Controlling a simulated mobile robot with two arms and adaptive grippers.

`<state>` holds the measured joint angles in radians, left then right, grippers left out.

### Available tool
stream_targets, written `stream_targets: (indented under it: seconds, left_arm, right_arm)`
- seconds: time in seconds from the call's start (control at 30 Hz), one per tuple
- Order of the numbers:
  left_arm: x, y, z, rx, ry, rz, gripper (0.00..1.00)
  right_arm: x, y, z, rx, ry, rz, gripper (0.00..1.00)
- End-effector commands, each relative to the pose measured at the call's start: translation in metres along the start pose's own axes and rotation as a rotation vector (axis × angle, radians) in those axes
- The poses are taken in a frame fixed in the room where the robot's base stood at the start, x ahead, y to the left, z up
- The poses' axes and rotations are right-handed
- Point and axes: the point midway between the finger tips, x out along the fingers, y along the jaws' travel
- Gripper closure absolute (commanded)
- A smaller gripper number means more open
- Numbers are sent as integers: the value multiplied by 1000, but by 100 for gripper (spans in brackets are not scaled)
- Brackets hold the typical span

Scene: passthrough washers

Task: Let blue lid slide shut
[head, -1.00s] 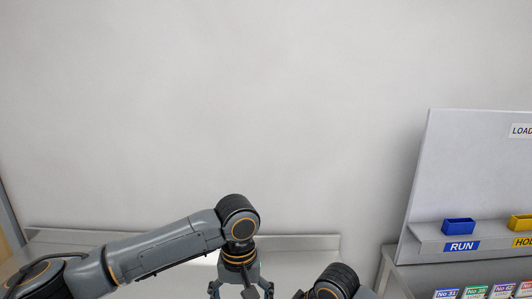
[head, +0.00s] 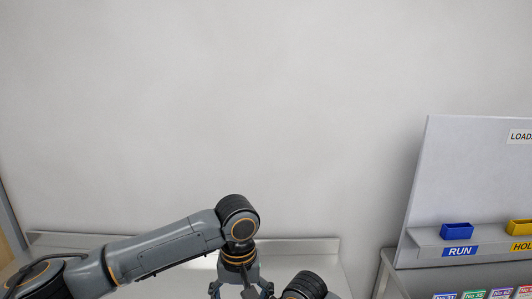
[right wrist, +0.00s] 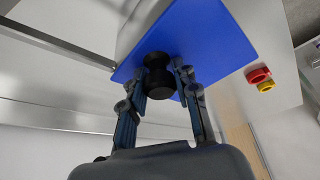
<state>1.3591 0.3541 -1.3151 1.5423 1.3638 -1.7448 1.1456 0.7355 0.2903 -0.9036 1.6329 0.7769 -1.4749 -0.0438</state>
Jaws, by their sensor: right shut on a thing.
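In the right wrist view, the blue lid (right wrist: 205,45) is a flat, bright blue panel seen at a slant. A black knob (right wrist: 158,75) stands out from it. My right gripper (right wrist: 166,80) is shut on this knob, one finger on each side. Below the lid is a pale surface, and I cannot tell how far the lid is open. In the head view, my left gripper (head: 241,290) points down over the grey bench at the bottom edge. Its fingertips are cut off. The lid is not in the head view.
A red button and a yellow button (right wrist: 262,79) are beside the lid in the right wrist view. Coloured numbered labels are below.

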Motion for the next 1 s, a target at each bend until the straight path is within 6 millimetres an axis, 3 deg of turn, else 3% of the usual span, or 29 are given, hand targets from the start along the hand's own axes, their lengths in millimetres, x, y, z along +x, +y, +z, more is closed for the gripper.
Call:
stream_targets:
  seconds: [0.23, 0.27, 0.4, 0.77, 1.0]
  left_arm:
    - [0, 2, 0, 2, 1, 4, 14]
    - [0, 2, 0, 2, 1, 4, 14]
    - [0, 2, 0, 2, 1, 4, 14]
    - [-1, 2, 0, 2, 1, 3, 14]
    - [0, 1, 0, 2, 0, 3, 14]
  right_arm:
    - [2, -2, 1, -1, -5, -2, 100]
    - [2, -2, 1, -1, -5, -2, 68]
    - [2, -2, 1, -1, -4, -2, 44]
    - [-3, -1, -1, -2, 0, -1, 44]
    - [-36, 0, -1, -2, 2, 2, 44]
